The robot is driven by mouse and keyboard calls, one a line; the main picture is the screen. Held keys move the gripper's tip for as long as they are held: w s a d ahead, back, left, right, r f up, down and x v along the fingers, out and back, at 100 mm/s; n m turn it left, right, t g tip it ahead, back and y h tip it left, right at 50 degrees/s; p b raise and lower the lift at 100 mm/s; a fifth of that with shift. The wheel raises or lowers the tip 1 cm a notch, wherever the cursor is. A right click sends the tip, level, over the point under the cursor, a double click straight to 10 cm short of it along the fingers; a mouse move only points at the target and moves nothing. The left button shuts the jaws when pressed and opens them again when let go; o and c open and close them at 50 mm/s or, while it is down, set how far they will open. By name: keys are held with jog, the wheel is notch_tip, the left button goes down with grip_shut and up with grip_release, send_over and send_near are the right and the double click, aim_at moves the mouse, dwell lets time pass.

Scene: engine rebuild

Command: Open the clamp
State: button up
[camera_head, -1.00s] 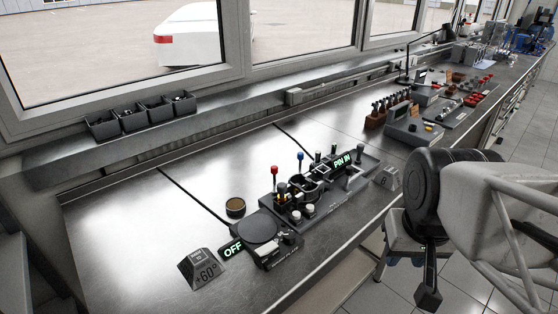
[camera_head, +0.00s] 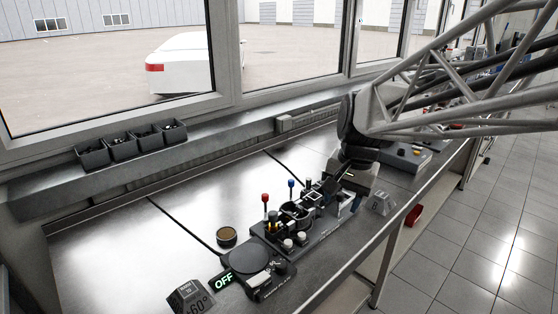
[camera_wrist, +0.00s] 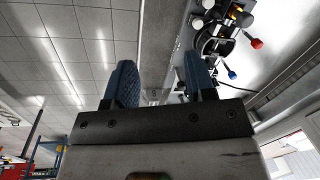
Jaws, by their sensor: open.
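The clamp fixture (camera_head: 290,238) is a dark unit on the bench with a round ring (camera_head: 296,212), a red-knobbed lever (camera_head: 265,198), a blue-knobbed lever (camera_head: 291,184) and white knobs. I cannot tell which part is the clamp itself. My gripper (camera_wrist: 160,75) is open, with two blue ridged fingers apart and nothing seen held between them. In the head view my arm's end hangs over the right end of the fixture and hides part of it. In the wrist view the red knob (camera_wrist: 257,43) and blue knob (camera_wrist: 232,75) are right of the fingers.
A round dark plate unit (camera_head: 248,261) with an OFF display (camera_head: 223,281) adjoins the fixture's left end. A round brown-topped puck (camera_head: 227,237) and a +60° block (camera_head: 190,297) are nearby. Black bins (camera_head: 93,154) stand on the back ledge. The bench's left area is clear.

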jog(key=w+a+f+m+g+y, duration=0.1)
jog(key=w+a+f+m, duration=0.1)
jog(key=w+a, duration=0.35)
jog(key=w+a+f+m+g, duration=0.1)
jog(key=w+a, duration=0.1)
jog(key=w, duration=0.7)
jog(key=m+g+y, duration=0.1)
jog(key=m, duration=0.3)
send_near(265, 194)
jog(key=f, duration=0.2)
jog(key=shift+s+a+r, duration=0.15)
jog(key=shift+s+r, duration=0.05)
jog(key=shift+r, duration=0.05)
jog(key=shift+x, duration=3.95)
jog(key=shift+s, duration=0.1)
jog(key=shift+c, duration=0.3)
jog(key=c, duration=0.8)
jog(key=shift+c, duration=0.2)
